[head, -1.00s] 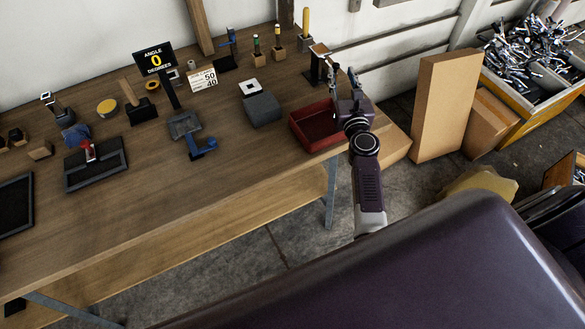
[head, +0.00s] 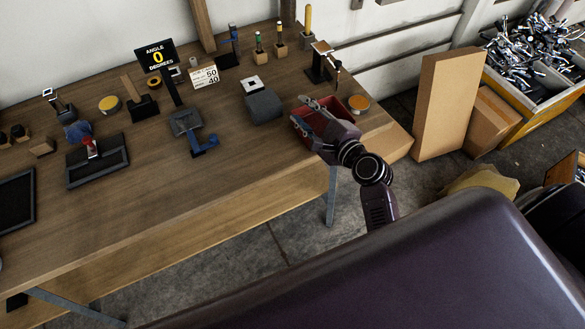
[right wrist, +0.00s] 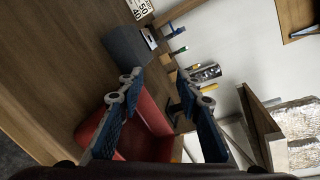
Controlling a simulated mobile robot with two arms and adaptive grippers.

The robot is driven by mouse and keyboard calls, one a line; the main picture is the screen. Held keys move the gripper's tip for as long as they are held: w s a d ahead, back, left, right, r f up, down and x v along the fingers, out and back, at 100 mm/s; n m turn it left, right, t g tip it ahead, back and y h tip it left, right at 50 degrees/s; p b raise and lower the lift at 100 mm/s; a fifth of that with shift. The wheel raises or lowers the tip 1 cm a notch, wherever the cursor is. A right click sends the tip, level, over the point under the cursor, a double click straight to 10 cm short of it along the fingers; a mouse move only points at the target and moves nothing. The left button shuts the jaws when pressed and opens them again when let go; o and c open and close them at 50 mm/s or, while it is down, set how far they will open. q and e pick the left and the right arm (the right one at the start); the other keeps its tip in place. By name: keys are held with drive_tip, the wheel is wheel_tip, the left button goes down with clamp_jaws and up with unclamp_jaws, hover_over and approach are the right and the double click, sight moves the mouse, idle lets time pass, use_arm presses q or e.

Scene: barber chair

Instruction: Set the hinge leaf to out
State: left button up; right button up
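I cannot tell for sure which part is the hinge leaf. A small grey square plate (head: 184,121) with a blue bracket (head: 204,146) beside it lies on the middle of the workbench. A black sign (head: 155,57) behind it reads "ANGLE 0 DEGREES". My right gripper (head: 303,112) is over the red tray (head: 342,112), well to the right of the plate and bracket. In the right wrist view its two blue fingers (right wrist: 160,88) are spread, with nothing held between them. The red tray (right wrist: 146,135) shows behind them. My left gripper is not in view.
A dark grey block (head: 263,106) stands left of the tray. A stand (head: 319,66) and several upright tools are at the back. An orange round thing (head: 358,103) is right of the tray. A purple padded surface (head: 400,270) fills the front. Bare wood (head: 130,225) lies along the front edge.

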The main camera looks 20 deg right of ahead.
drive_tip(key=s+a+f+n+g, duration=0.1)
drive_tip(key=n, duration=0.1)
drive_tip(key=s+a+f+n+y, duration=0.1)
drive_tip(key=a+n, duration=0.1)
drive_tip(key=s+a+f+n+g, duration=0.1)
drive_tip(key=s+n, duration=0.1)
drive_tip(key=shift+s+a+g, duration=0.1)
drive_tip(key=shift+a+g, duration=0.2)
drive_tip(key=shift+a, duration=0.05)
drive_tip(key=s+a+f+n+g, duration=0.1)
drive_tip(key=s+n, duration=0.1)
drive_tip(key=s+a+f+n+g, duration=0.1)
drive_tip(key=n, duration=0.1)
drive_tip(key=s+f+n+g, duration=0.1)
drive_tip(key=s, duration=0.1)
drive_tip(key=shift+s+a+f+n+y, duration=0.3)
drive_tip(key=shift+a+n, duration=0.1)
drive_tip(key=shift+s+a+f+n, duration=0.15)
drive_tip(key=shift+s+f+n, duration=0.2)
drive_tip(key=shift+s+n, duration=0.25)
